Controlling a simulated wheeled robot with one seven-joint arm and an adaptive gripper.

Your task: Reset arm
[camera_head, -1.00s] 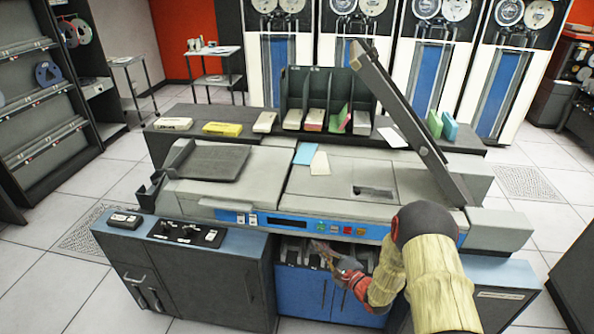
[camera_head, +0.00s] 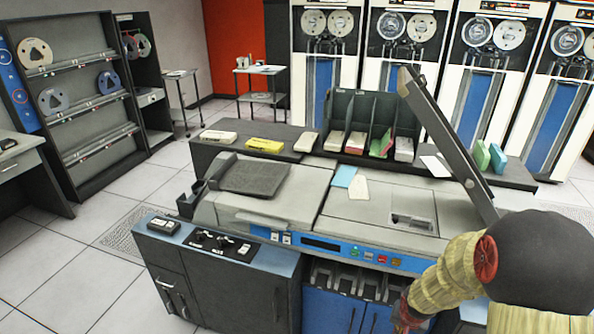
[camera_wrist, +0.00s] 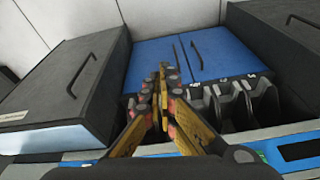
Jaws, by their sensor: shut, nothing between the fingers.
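My gripper (camera_wrist: 163,78) is shut and empty in the wrist view, its yellow and dark fingers together in front of the machine's card slots (camera_wrist: 232,105) and blue cabinet doors (camera_wrist: 180,60). In the head view my gripper shows only partly at the bottom, in front of the blue cabinet (camera_head: 335,312). My arm (camera_head: 460,268) bends with its dark elbow at the right edge. The card machine (camera_head: 275,222) stands in the middle, with a raised dark arm-like lid (camera_head: 437,135) at its right.
A back counter (camera_head: 515,175) holds a divided card rack (camera_head: 375,105) and several card stacks. Two loose cards (camera_head: 345,175) lie on the machine. Tape drives (camera_head: 410,80) line the back wall. Clear floor (camera_head: 60,260) lies at left.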

